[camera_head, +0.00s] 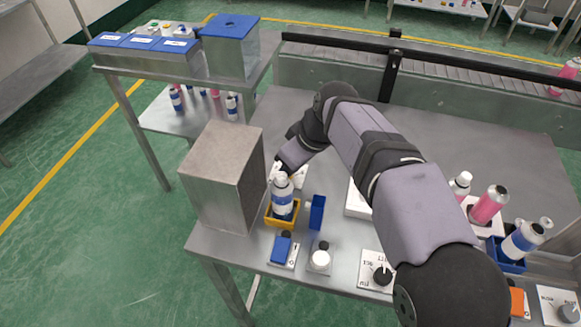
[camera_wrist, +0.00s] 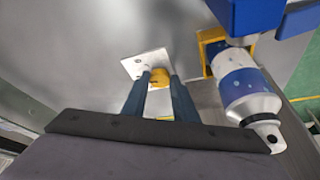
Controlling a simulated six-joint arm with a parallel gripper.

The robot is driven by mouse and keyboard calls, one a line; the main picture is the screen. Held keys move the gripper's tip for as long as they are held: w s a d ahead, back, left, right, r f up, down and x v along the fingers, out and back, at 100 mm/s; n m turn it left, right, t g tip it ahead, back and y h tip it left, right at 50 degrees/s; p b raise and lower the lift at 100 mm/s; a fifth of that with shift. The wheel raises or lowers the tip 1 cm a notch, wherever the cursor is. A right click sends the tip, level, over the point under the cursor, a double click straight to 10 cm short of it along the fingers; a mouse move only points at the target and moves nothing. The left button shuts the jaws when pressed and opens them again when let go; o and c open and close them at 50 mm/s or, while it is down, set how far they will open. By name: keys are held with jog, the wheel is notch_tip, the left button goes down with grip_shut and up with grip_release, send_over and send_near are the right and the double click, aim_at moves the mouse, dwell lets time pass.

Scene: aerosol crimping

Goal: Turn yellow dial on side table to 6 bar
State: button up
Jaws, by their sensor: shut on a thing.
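The yellow dial (camera_wrist: 160,77) sits on a white plate (camera_wrist: 145,64) in the wrist view. My gripper (camera_wrist: 159,80) has its two dark blue fingers on either side of the dial and is shut on it. In the head view my gripper (camera_head: 279,172) is low over the table beside the grey metal box, partly behind a bottle. The white plate (camera_head: 299,178) shows only in part there, and the dial is hidden. I cannot read the dial's setting or any scale mark in either view.
A white and blue bottle (camera_head: 283,198) stands in a yellow holder (camera_head: 281,220) close to my gripper, under a blue part (camera_wrist: 252,14). A grey metal box (camera_head: 222,178) stands to the left. A blue switch (camera_head: 282,249) and a black knob (camera_head: 382,276) are nearer the front edge.

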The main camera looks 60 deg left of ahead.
jog(key=o, duration=1.1)
jog(key=shift+c, duration=0.2)
jog(key=s+v, duration=0.1)
jog(key=v, duration=0.6)
jog(key=shift+w+r+b, duration=0.15)
jog(key=shift+w+b, duration=0.15)
jog(key=shift+w, duration=0.25)
